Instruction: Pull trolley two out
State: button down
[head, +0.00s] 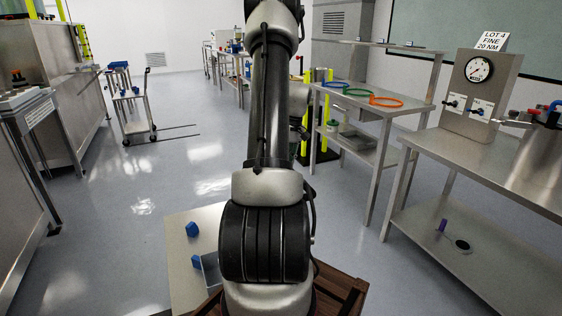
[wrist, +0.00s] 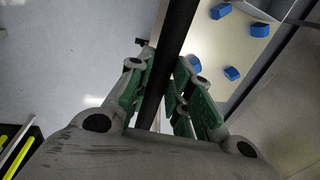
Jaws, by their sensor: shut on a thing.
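My gripper (wrist: 165,80) has green-padded fingers closed around a dark straight bar (wrist: 172,45) in the wrist view. The bar runs from the top edge down between the fingers; what it belongs to is not shown clearly. In the head view my own arm hides the gripper. A metal trolley (head: 133,112) with an upright handle and blue items on top stands on the floor at the back left. No number is readable on it, so I cannot tell whether it is trolley two.
A cream board (head: 180,262) with blue blocks (head: 192,229) lies low in front. Steel benches stand left (head: 62,80) and right (head: 490,160); the right one carries a gauge panel (head: 478,95). A shelf table (head: 350,142) stands near yellow posts (head: 322,120). The left-centre floor is open.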

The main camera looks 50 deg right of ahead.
jog(key=c, duration=1.3)
grip_release()
jog(key=v, duration=1.2)
